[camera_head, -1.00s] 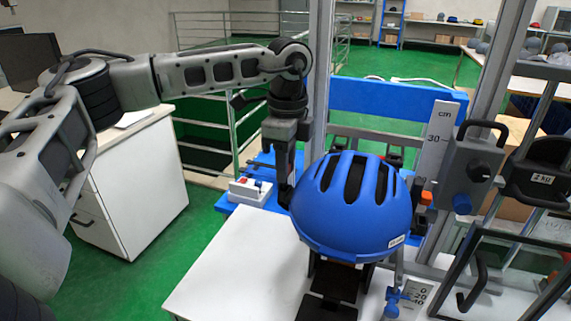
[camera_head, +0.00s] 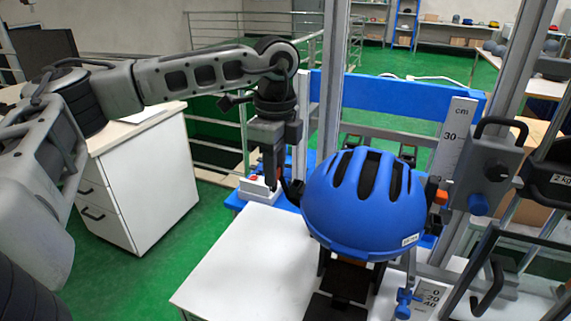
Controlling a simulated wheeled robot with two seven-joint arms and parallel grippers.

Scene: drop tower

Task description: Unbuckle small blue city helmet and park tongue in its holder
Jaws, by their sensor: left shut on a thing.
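The blue helmet (camera_head: 352,222), ribbed with dark vents, sits upright on a black stand above the white table. My left gripper (camera_head: 271,184) points down just left of the helmet, apart from its shell. It is shut on a small dark piece, seemingly the strap's tongue, mostly hidden by the fingers. A dark strap (camera_head: 292,190) shows between the gripper and the helmet's left side. A small white block with a red top (camera_head: 258,190) stands just left of and behind the fingertips; I cannot tell whether it is the holder. My right gripper is out of view.
The white table (camera_head: 235,262) is clear at front left. A grey upright post (camera_head: 331,80) stands behind the helmet. A centimetre scale (camera_head: 454,138) and a grey box with a handle (camera_head: 487,165) stand at right. A white drawer cabinet (camera_head: 145,180) is at left.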

